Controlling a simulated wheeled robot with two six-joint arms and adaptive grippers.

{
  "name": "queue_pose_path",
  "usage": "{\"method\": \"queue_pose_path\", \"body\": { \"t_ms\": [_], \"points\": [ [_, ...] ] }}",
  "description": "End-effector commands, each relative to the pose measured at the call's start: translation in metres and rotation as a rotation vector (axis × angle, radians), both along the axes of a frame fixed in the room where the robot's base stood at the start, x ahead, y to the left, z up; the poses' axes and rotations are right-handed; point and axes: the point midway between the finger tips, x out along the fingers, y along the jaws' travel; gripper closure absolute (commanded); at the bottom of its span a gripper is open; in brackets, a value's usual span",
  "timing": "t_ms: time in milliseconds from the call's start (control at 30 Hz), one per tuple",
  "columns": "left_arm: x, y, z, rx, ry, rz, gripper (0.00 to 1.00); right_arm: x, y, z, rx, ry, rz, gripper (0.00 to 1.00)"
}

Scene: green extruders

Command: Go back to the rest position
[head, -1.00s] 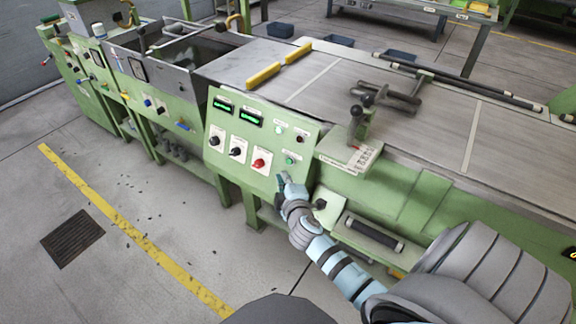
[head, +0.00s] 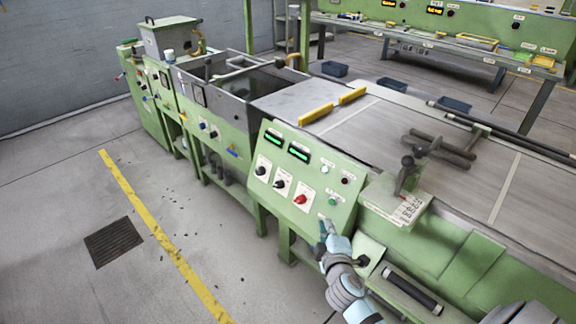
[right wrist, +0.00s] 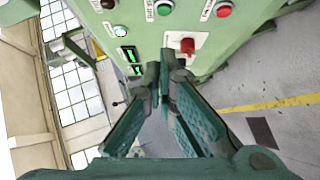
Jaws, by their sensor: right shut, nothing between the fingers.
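My right gripper (head: 325,233) is shut and empty. In the head view it is just below the lower right part of a green control panel (head: 262,187). The panel carries two green-lit displays, black knobs, a red knob (head: 300,199) and a green button (head: 332,201). In the right wrist view the shut fingers (right wrist: 163,72) come together in front of the panel face, near the red knob (right wrist: 187,46). I cannot tell the exact gap to the panel. My left gripper is in neither view.
The green machine's long metal bed (head: 440,165) runs to the right, with a lever handle (head: 405,175) and a black-gripped bar (head: 413,291) near my right arm. The floor at left is open, with a yellow line (head: 160,232) and a drain grate (head: 113,242).

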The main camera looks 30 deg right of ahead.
Motion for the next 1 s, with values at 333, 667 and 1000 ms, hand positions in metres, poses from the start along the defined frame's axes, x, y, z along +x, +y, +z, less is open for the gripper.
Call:
{"method": "queue_pose_path", "body": {
  "t_ms": [333,667,1000],
  "points": [
    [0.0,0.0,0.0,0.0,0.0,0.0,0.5,-0.013,0.016,-0.076,0.262,0.078,0.007,1.0],
    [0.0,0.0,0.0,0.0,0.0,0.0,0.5,-0.251,0.058,-0.331,0.9,0.544,-0.42,1.0],
    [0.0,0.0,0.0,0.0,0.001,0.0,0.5,-0.408,0.084,-0.373,0.982,0.757,-0.674,1.0]
  ]
}}
